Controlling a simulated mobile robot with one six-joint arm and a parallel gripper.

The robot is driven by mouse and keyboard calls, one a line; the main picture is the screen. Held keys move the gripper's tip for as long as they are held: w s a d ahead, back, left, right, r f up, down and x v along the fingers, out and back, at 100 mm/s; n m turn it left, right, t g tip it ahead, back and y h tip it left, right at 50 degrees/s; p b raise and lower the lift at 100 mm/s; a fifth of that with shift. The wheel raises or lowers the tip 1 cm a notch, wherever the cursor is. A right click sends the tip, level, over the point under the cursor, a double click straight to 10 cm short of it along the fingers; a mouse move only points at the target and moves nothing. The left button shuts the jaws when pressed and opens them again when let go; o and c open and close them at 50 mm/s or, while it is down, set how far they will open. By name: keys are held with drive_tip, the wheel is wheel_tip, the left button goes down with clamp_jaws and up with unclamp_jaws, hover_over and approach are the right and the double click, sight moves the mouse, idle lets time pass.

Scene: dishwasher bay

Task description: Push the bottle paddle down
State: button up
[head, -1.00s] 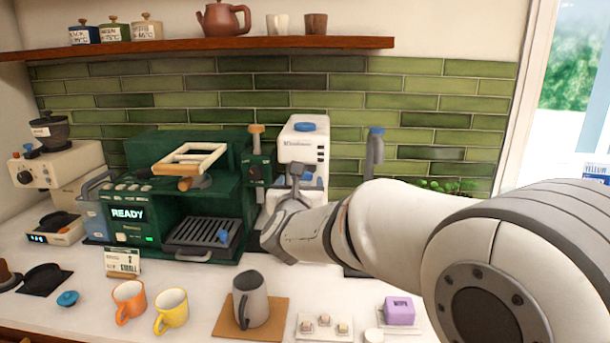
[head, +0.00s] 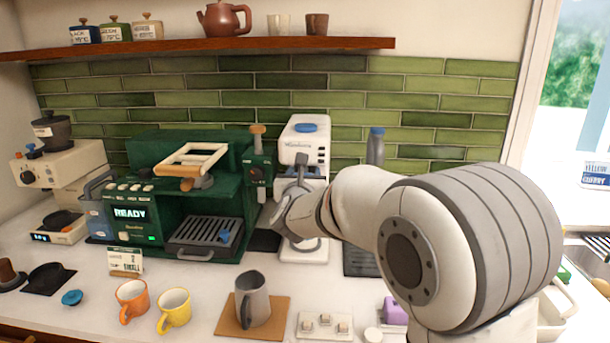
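A white dispenser (head: 305,135) with a blue cap on top stands at the back, right of the green coffee machine. A dark upright part (head: 301,165) shows on its front; it may be a paddle, but I cannot tell it clearly from my gripper. To the right stands a grey post (head: 375,146) with a blue top, its lower part hidden behind my arm. My gripper (head: 288,205) is in front of the white dispenser's lower front. Its fingertips are small and overlap the dispenser, so contact and opening are unclear.
The green coffee machine (head: 150,215) stands close on the left. A grey pitcher (head: 252,298) on a brown mat (head: 225,322), an orange mug (head: 131,299) and a yellow mug (head: 174,311) stand in front. A purple block (head: 394,311) is partly behind my arm.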

drive_tip(key=c, duration=1)
wheel_tip(320, 180, down, 5)
drive_tip(key=b, duration=0.6)
drive_tip(key=shift+r+b, duration=0.2)
drive_tip(key=shift+b, duration=0.2)
drive_tip(key=shift+f, duration=0.1)
drive_tip(key=o, duration=1.1)
drive_tip(key=shift+c, duration=0.2)
drive_tip(key=o, duration=0.4)
drive_tip(key=shift+c, duration=0.2)
drive_tip(key=s+b, duration=0.1)
drive_tip(key=s, duration=0.7)
drive_tip(key=shift+a, duration=0.15)
